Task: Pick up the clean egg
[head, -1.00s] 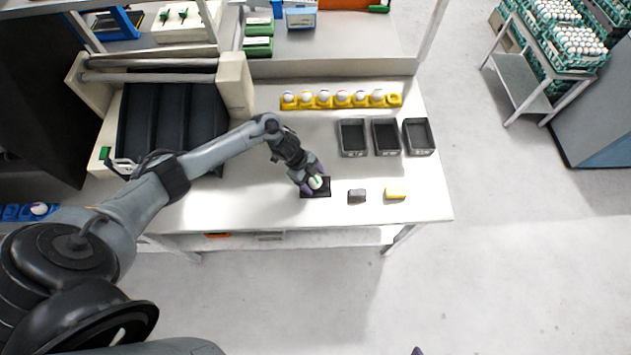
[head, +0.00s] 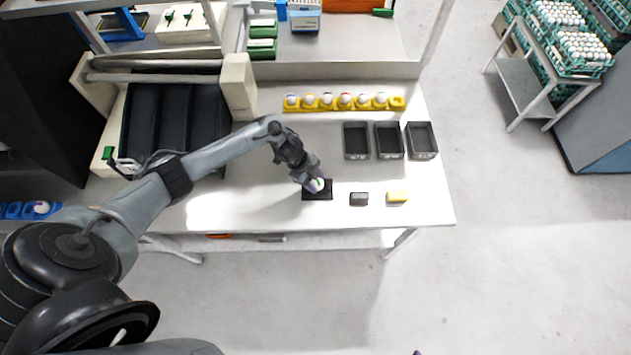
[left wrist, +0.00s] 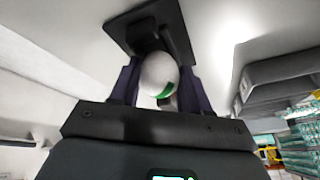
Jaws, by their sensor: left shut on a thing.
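A white egg with a green mark (head: 318,184) is between the fingers of my left gripper (head: 313,182), just over a black square mat (head: 325,195) on the table. In the left wrist view the egg (left wrist: 159,74) sits between the two dark fingers of the left gripper (left wrist: 158,84), which are shut on it. The black mat (left wrist: 180,35) with a dark holder shows right beyond the egg. I cannot tell whether the egg still touches the holder. My right gripper is not in view.
A yellow holder (head: 396,103) with several eggs stands at the back. Three dark bins (head: 356,141) stand at the right of the table. A blue holder (head: 14,211) is at far left.

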